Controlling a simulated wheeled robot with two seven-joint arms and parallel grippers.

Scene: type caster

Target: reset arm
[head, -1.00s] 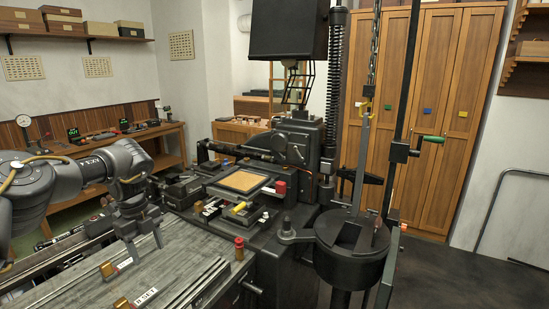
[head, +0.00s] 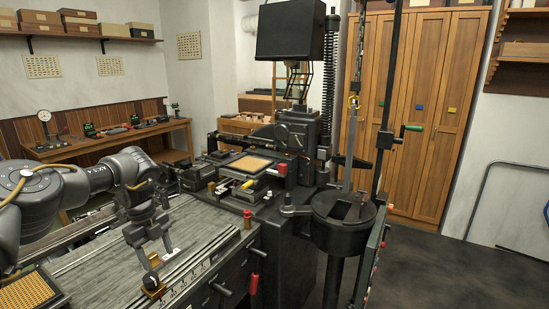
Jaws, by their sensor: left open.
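My left arm comes in from the left. Its gripper (head: 158,254) points down over the grey slatted bench top (head: 90,265), with its two fingers spread apart. One fingertip is close to a small brass block (head: 153,287) near the bench's front edge; I cannot tell whether they touch. Nothing shows between the fingers. My right gripper is not in the picture.
The black casting machine (head: 300,150) stands right of the bench, with a round black pot (head: 343,222) in front. A red-topped brass knob (head: 247,219) stands at the bench's right corner. Wooden cabinets (head: 410,110) line the back. The floor at right (head: 440,270) is clear.

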